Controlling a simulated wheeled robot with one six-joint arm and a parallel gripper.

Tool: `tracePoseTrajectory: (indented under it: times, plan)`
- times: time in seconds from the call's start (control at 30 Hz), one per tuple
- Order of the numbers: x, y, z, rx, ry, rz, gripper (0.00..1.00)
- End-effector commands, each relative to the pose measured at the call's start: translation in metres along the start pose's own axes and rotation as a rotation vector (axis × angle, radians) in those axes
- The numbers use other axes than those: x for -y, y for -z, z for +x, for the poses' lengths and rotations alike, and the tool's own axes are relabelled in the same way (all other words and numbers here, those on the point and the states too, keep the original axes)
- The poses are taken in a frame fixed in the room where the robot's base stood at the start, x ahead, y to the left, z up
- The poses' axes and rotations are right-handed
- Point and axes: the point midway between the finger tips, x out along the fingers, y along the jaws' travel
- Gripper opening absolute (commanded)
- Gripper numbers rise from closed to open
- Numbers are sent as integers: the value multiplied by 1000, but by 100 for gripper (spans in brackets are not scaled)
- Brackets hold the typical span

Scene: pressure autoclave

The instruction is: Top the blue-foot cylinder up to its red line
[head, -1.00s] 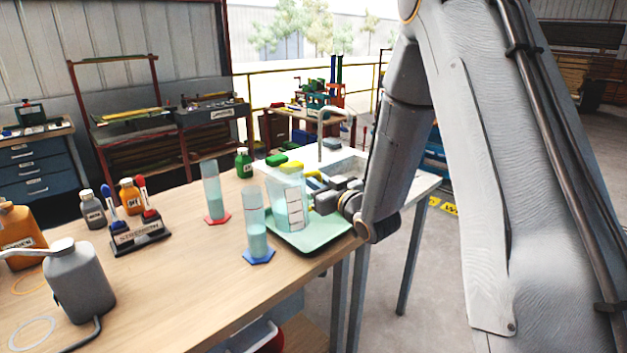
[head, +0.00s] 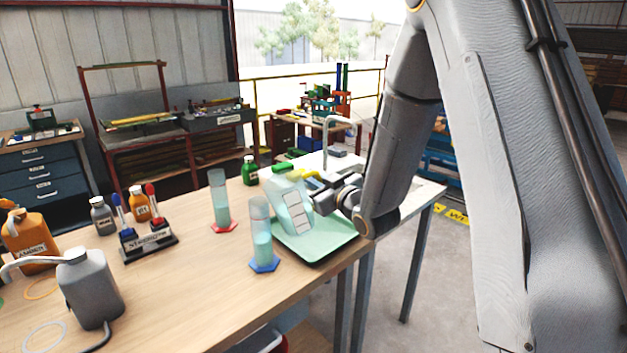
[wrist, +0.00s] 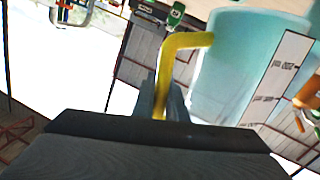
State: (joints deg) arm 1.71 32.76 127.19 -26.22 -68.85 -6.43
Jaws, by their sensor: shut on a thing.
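The blue-foot cylinder (head: 262,238) stands upright near the table's front edge, with pale teal liquid in its lower part. A clear jug (head: 292,206) of teal liquid, with a white label and a yellow handle, is just right of the cylinder, over the green tray, and leans left. My gripper (head: 328,188) is at the jug's right side, shut on its handle. In the wrist view my gripper (wrist: 163,100) grips the yellow handle (wrist: 180,52), with the jug (wrist: 240,60) beyond. No stream shows.
A red-foot cylinder (head: 220,203) stands behind left. The green tray (head: 318,246) lies under the jug, a sink tap (head: 330,130) behind. A stand of droppers (head: 150,240), a grey wash bottle (head: 88,290) and several reagent bottles fill the left. Bare wood (head: 195,285) lies left-front.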

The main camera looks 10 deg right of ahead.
Motion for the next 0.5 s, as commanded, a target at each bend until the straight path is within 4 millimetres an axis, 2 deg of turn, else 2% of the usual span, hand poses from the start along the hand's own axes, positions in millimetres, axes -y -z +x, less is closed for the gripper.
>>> tracePoseTrajectory:
  times: [0.5]
  plan:
    - [-1,23,0,10,0,-67,0]
